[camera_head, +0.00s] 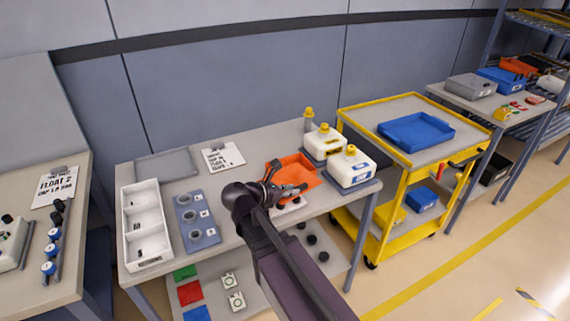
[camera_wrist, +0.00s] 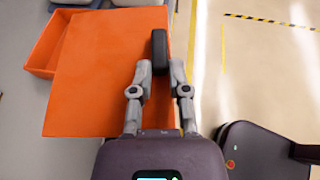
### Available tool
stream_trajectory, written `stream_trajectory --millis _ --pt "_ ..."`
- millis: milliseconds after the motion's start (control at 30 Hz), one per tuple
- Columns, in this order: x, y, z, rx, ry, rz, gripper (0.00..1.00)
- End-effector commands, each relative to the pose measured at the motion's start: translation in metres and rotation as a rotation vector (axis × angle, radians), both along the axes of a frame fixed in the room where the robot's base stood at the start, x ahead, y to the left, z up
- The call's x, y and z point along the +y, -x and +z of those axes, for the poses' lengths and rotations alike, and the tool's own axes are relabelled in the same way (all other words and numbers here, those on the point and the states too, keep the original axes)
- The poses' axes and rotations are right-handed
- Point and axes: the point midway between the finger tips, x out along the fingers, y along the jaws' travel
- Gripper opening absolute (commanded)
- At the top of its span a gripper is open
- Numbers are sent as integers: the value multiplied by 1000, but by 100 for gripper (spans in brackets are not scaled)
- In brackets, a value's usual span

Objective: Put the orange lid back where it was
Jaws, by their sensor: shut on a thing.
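The orange lid (camera_wrist: 95,85) is a flat orange panel that fills much of the wrist view. A dark upright handle (camera_wrist: 159,48) stands by its right edge. My gripper (camera_wrist: 161,72) is shut on this handle, with one finger on either side. An orange box (camera_wrist: 38,62) shows beyond the lid at upper left, partly covered by it and apparently below it. In the head view my gripper (camera_head: 281,190) is at the front of the orange box and lid (camera_head: 303,170), which overlap and are hard to tell apart there.
Two white jugs (camera_head: 349,167) with yellow caps stand right of the orange box. A white divided tray (camera_head: 145,222) and a blue-grey holder (camera_head: 196,222) lie to the left on the workbench (camera_head: 245,180). A yellow cart (camera_head: 385,103) with a blue tray stands to the right.

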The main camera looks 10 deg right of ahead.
Motion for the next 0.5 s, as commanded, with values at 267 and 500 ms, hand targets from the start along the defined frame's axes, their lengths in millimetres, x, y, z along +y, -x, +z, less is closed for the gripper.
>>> stream_trajectory --millis 267,500 --pt "7 0 0 -1 0 12 0" --pt "11 1 0 -1 0 17 0"
